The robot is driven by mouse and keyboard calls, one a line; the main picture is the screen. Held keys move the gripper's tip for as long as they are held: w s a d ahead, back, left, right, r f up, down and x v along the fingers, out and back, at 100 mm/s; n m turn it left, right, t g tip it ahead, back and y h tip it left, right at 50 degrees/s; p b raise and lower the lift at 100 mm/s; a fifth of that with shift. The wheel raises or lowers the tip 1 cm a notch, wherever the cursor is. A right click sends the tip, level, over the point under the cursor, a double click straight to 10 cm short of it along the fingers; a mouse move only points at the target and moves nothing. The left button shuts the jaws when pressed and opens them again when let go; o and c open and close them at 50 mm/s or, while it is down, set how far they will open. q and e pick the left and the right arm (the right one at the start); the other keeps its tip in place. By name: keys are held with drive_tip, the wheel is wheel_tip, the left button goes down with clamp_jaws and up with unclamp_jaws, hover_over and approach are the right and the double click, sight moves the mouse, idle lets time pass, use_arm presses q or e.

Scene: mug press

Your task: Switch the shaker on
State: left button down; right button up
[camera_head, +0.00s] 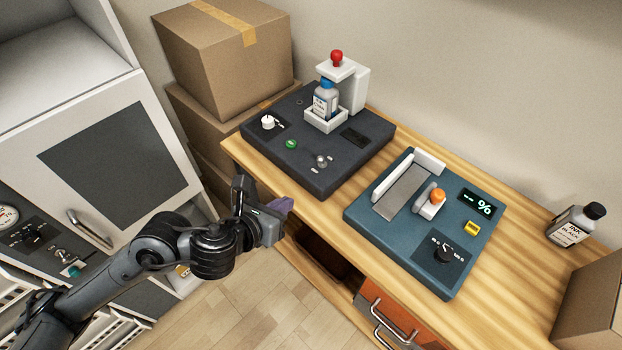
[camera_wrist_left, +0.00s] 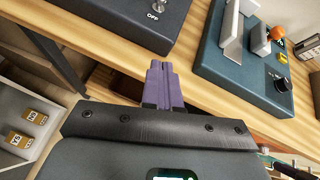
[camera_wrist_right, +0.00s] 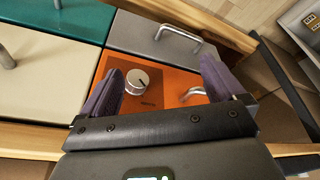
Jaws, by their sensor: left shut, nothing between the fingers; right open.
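The shaker is likely the dark grey machine (camera_head: 350,165) at the back left of the wooden bench. It has a white holder (camera_head: 340,123) with an ink bottle (camera_head: 323,103) under a red knob (camera_head: 337,57), a white dial (camera_head: 267,122), a green button (camera_head: 291,144) and a small metal toggle switch (camera_head: 321,161). The toggle's "OFF" label (camera_wrist_left: 153,15) shows in the left wrist view. My left gripper (camera_head: 287,206) is shut and empty, in front of the bench edge and apart from the switch. My right gripper (camera_wrist_right: 165,88) is open and empty before an orange drawer front.
A teal machine (camera_head: 375,238) with an orange-knobbed lever (camera_head: 437,197) and a dial (camera_head: 445,252) stands to the right. A black-capped ink bottle (camera_head: 575,224) and a box (camera_head: 595,305) are at far right. Cardboard boxes (camera_head: 215,65) stand behind left. The orange drawer (camera_wrist_right: 185,85) bears a dial.

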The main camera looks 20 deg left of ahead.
use_arm(q)
drive_tip(key=shift+w+a+r+m+t+b, duration=0.3)
drive_tip(key=shift+w+a+r+t, duration=0.15)
drive_tip(key=shift+w, duration=0.1)
use_arm(e)
drive_tip(key=shift+f, duration=0.6)
